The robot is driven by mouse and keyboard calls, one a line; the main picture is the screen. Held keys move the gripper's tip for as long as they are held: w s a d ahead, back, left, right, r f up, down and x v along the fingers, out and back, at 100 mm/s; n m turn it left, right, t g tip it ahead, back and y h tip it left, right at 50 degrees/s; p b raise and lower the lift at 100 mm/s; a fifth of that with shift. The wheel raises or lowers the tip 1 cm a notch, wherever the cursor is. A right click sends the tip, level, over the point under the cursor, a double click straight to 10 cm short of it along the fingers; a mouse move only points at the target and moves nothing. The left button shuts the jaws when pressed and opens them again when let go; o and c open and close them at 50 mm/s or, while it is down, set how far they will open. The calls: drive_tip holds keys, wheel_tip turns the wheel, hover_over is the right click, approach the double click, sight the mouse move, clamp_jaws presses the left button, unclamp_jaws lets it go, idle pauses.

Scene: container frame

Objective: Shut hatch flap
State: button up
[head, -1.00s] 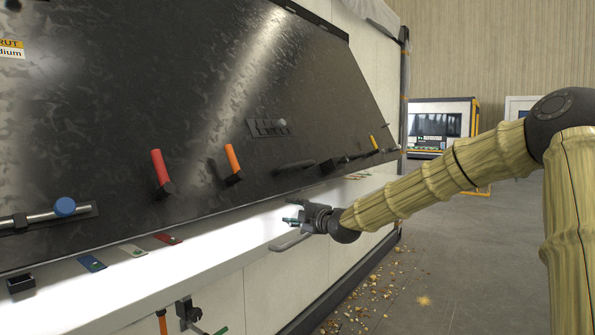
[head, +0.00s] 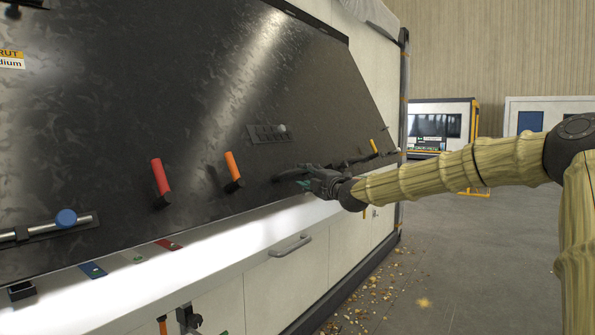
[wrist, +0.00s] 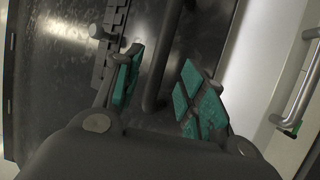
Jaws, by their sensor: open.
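The hatch flap (head: 215,110) is a large dark, glossy panel filling the left of the head view. It slants outward, its lower edge standing out over a bright white ledge. A dark bar handle (wrist: 160,65) on the flap shows in the wrist view. My gripper (head: 300,178) is at the flap's lower right. In the wrist view, my gripper (wrist: 158,84) is open, its green-padded fingers on either side of the handle. I cannot tell whether they touch it. In the head view, my gripper partly hides the handle.
A red grip (head: 160,178) and an orange grip (head: 232,165) stick out from the flap, left of my gripper. A grey drawer handle (head: 290,245) sits below. Open floor (head: 450,240) lies to the right.

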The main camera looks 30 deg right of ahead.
sight(299, 172)
drive_tip(key=shift+w+r+p, duration=0.15)
drive_tip(key=shift+w+p, duration=0.35)
drive_tip(key=shift+w, duration=1.1)
drive_tip(key=shift+w+r+p, duration=0.15)
drive_tip(key=shift+w+p, duration=0.3)
drive_tip(key=shift+w, duration=1.1)
clamp_jaws()
